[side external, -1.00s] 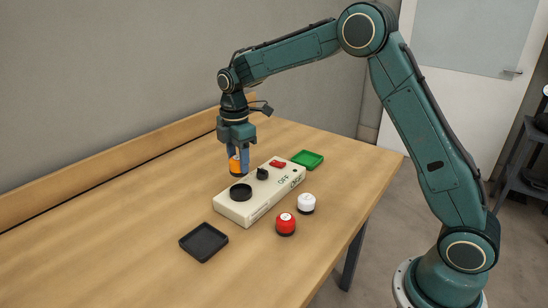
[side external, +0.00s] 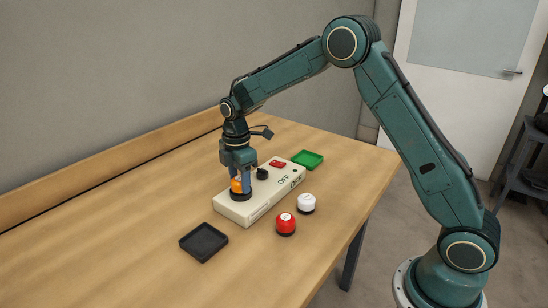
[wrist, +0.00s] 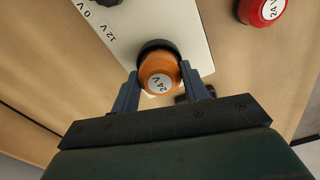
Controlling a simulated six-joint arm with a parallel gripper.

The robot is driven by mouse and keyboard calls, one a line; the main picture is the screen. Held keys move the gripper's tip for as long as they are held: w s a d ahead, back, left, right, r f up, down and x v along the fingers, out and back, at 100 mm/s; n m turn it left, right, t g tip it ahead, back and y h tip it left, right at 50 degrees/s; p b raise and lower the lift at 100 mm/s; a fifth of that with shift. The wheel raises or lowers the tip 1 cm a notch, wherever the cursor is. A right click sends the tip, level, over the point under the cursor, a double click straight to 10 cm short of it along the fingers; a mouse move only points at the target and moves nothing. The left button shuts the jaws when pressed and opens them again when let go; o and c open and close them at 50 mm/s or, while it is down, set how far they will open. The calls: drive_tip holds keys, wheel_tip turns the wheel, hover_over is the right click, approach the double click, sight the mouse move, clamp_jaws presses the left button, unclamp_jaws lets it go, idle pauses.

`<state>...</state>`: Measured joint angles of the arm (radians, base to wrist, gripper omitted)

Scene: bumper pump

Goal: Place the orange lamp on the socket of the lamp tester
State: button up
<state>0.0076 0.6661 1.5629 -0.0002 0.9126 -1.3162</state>
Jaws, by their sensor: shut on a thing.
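The orange lamp (side external: 237,185) is upright between the fingers of my gripper (side external: 241,186), which is shut on it. In the wrist view the lamp (wrist: 158,74) shows its "24 V" top between the two blue fingers of my gripper (wrist: 163,85). The lamp tester (side external: 262,198) is a cream box on the table. Its black round socket (wrist: 157,46) shows partly behind the lamp, and the lamp is over or at it. I cannot tell whether the lamp is fully seated.
A red lamp (side external: 286,224) and a white lamp (side external: 306,204) stand on the table in front of the tester. The left of the table is clear.

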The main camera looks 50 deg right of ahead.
sight(239, 178)
drive_tip(key=shift+f, duration=0.1)
drive_tip(key=o, duration=1)
wheel_tip(239, 178, up, 12)
drive_tip(key=shift+r, duration=0.2)
idle(0.8)
